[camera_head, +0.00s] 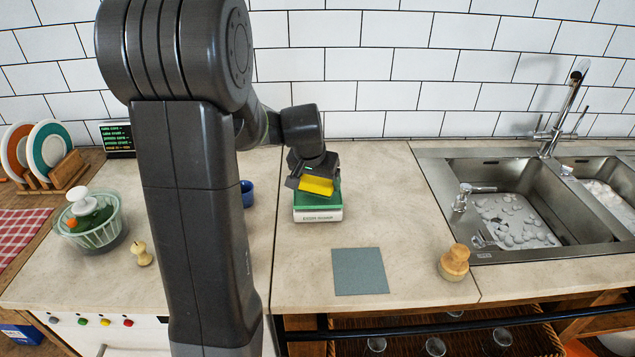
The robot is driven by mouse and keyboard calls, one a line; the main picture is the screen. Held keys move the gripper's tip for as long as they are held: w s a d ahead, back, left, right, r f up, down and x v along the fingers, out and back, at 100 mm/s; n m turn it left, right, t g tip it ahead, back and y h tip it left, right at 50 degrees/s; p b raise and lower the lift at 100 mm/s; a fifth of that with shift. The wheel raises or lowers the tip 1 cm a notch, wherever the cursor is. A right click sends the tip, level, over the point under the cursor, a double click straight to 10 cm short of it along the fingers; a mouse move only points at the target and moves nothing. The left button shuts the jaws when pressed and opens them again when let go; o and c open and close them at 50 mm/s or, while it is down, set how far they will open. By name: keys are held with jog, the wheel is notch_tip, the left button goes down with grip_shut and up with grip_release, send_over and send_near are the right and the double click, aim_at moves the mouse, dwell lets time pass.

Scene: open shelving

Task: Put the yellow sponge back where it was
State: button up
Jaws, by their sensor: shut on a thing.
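My gripper (307,178) is shut on the yellow sponge (317,186). The sponge overlaps the green upper part of the box in this view. I cannot tell whether the sponge touches the box. My fingers hide part of the sponge. A flat grey-blue square (360,271) lies on the counter in front of the box, with nothing on it.
A wooden brush-like object (454,263) stands right of the square, near the steel sink (513,215). A blue cup (247,193) is partly hidden behind my arm. Counter between box and sink is clear.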

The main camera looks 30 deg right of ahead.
jog(key=shift+f, duration=0.45)
jog(key=shift+f+b, duration=0.4)
jog(key=shift+f, duration=0.05)
jog(key=o, duration=1.1)
jog(key=shift+r, duration=0.1)
jog(key=shift+a+r+p, duration=0.1)
jog(key=shift+r+p, duration=0.35)
jog(key=shift+r, duration=0.4)
jog(key=v, duration=1.1)
jog(key=shift+s, duration=0.15)
